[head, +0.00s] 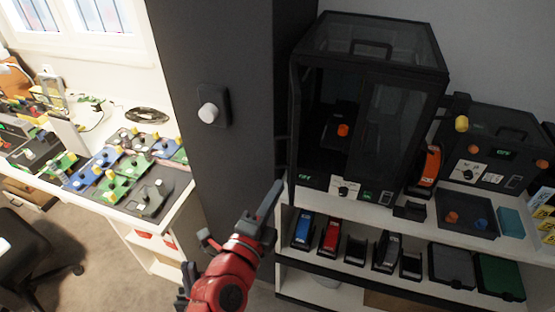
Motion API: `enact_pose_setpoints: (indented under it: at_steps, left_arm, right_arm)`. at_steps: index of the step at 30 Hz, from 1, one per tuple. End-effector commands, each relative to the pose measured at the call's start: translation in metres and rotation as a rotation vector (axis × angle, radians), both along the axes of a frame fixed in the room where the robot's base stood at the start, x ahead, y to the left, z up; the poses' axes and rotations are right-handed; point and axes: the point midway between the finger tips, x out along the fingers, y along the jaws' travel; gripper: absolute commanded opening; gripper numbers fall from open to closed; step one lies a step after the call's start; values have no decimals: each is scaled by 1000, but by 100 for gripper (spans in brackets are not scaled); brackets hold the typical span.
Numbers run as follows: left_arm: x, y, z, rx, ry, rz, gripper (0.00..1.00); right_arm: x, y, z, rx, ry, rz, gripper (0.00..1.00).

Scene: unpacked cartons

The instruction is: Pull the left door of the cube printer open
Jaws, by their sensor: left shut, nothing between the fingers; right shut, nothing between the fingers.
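The cube printer (370,36) is a black, tall enclosure with dark clear panels on the shelf top, right of the dark column. Its right front panel (388,125) shows a grey sheen. The left half of the front shows the dark interior with an orange knob (343,130). A dark handle-like bar (281,150) sticks out at its left edge; the left door looks swung out nearly edge-on there, but I cannot tell how far. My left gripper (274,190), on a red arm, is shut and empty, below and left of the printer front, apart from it. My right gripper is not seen.
The dark column (235,150) with a white knob (208,113) stands left of the printer. A second black printer (495,150) is at the right. Holders and bins fill the lower shelf (350,280). A workbench (178,195) with coloured boards is at left. Floor is free between.

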Motion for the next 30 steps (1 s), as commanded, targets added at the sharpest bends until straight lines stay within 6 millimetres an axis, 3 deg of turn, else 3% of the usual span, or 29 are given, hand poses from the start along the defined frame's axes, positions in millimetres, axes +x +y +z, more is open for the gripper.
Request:
enact_pose_setpoints:
  at_steps: [2, 5, 21, 30]
  left_arm:
    - [0, 0, 0, 0, 0, 0, 0]
    - [0, 0, 2, 0, 0, 0, 0]
    - [0, 0, 28, 0, 0, 0, 0]
    - [0, 0, 31, 0, 0, 0, 0]
  right_arm:
    - [-2, 18, 2, 39, 11, 63, 0]
    - [0, 23, 3, 52, 18, 87, 0]
    - [77, -4, 5, 50, 16, 80, 0]
    - [92, -7, 2, 50, 17, 84, 0]
